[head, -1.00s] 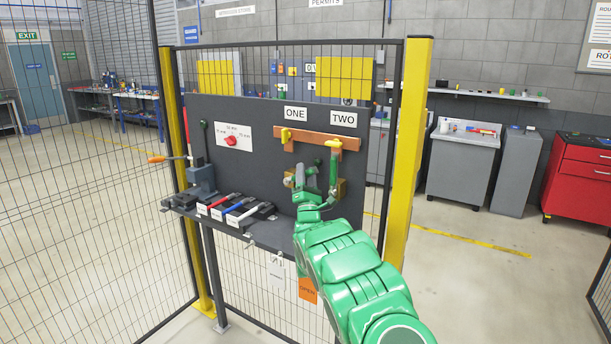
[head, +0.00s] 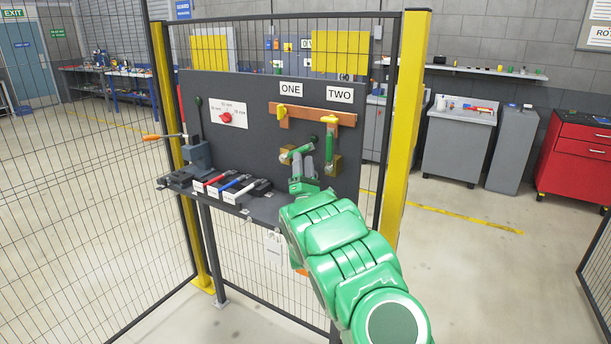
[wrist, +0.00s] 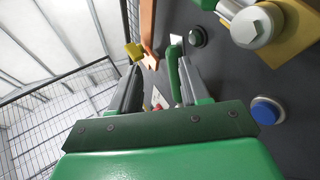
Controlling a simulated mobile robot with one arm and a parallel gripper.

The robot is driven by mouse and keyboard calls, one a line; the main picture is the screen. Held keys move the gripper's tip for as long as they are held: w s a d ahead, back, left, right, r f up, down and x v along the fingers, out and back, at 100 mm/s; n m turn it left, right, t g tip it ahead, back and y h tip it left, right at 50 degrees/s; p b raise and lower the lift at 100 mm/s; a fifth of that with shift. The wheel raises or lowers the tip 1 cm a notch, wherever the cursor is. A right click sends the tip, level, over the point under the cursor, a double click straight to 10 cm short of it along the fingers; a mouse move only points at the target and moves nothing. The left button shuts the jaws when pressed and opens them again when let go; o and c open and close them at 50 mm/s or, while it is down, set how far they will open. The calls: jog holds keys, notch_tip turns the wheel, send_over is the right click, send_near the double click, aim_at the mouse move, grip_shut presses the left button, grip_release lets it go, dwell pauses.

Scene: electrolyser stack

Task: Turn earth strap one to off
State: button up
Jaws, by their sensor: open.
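Earth strap one's green lever (head: 297,152) is on the dark panel below the "ONE" label (head: 291,90). It lies slantwise, clear of the yellow clip (head: 282,112) on the copper bar (head: 306,116). My gripper (head: 303,165) is open just in front of and below this lever, partly covering that area. In the wrist view, a green lever (wrist: 173,70) shows between my two grey fingers, nearer the right one; I cannot tell if it touches. Earth strap two's green lever (head: 330,150) stands upright below the "TWO" label (head: 340,95), its top at a yellow clip (head: 328,119).
A red knob (head: 226,118) is on the panel's left. A shelf (head: 262,207) below holds several coloured-handled tools and a grey vice (head: 197,158). A yellow post (head: 407,120) stands close at the right. Wire mesh fencing surrounds the panel's left side.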

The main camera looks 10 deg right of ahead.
jog(key=s+a, duration=0.1)
jog(key=s, duration=0.7)
jog(key=shift+a, duration=0.15)
jog(key=shift+s, duration=0.1)
dwell(0.4)
